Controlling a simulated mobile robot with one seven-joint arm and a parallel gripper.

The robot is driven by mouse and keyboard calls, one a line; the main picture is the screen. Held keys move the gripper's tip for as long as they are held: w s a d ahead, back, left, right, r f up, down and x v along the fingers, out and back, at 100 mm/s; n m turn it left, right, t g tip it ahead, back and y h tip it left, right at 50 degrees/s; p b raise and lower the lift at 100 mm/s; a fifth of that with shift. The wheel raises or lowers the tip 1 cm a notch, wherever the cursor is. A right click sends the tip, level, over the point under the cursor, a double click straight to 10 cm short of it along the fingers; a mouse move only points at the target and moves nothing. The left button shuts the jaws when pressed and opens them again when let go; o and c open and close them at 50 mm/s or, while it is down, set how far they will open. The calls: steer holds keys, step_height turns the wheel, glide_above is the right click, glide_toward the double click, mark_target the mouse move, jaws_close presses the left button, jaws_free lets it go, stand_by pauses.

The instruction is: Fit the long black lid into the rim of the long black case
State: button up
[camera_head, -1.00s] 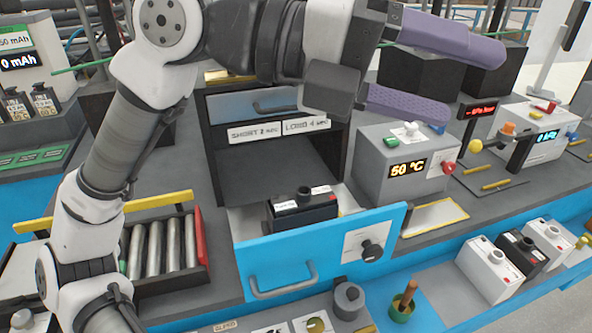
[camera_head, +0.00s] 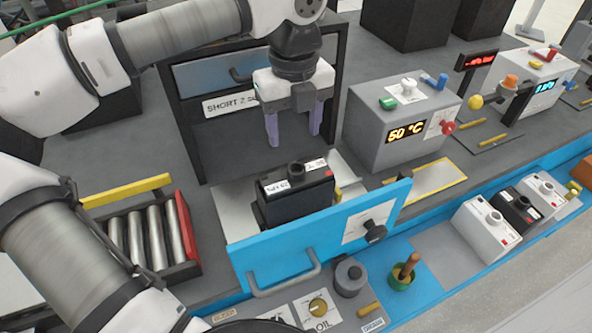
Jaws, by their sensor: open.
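A long black case (camera_head: 300,205) stands in the pulled-out blue-fronted drawer. Its top carries a black knob (camera_head: 297,170) and white labels; the top looks like a black lid, but I cannot tell whether it is separate or how it sits in the rim. My gripper (camera_head: 294,138) points down with its two purple fingers apart and nothing between them. It is above and behind the case, in front of the dark cabinet. A smaller black block with a knob (camera_head: 517,208) stands between two white ones at the right.
The drawer's blue front (camera_head: 320,235) has a handle and a dark dial. A roller rack (camera_head: 150,235) is on the left. A grey box reading 50 °C (camera_head: 405,125) stands on the right, with a yellow-edged pad (camera_head: 432,182) before it.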

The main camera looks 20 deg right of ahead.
mark_target(297, 163)
step_height(297, 163, down, 3)
steer(key=shift+f, duration=0.1)
steer(key=shift+s+d+f+p, duration=0.1)
steer(key=shift+s+f+p, duration=0.1)
steer(key=shift+f+p, duration=0.85)
steer(key=shift+s+f+p, duration=0.15)
steer(key=shift+f+p, duration=0.25)
steer(key=shift+f, duration=1.2)
steer(key=c, duration=1.2)
steer(key=shift+r, duration=0.15)
step_height(297, 163, up, 9)
steer(key=b, duration=0.3)
steer(key=f+b, duration=0.7)
steer(key=f, duration=0.1)
steer(key=shift+s+a+b, duration=0.1)
steer(key=shift+a+b, duration=0.1)
steer(key=shift+b, duration=0.2)
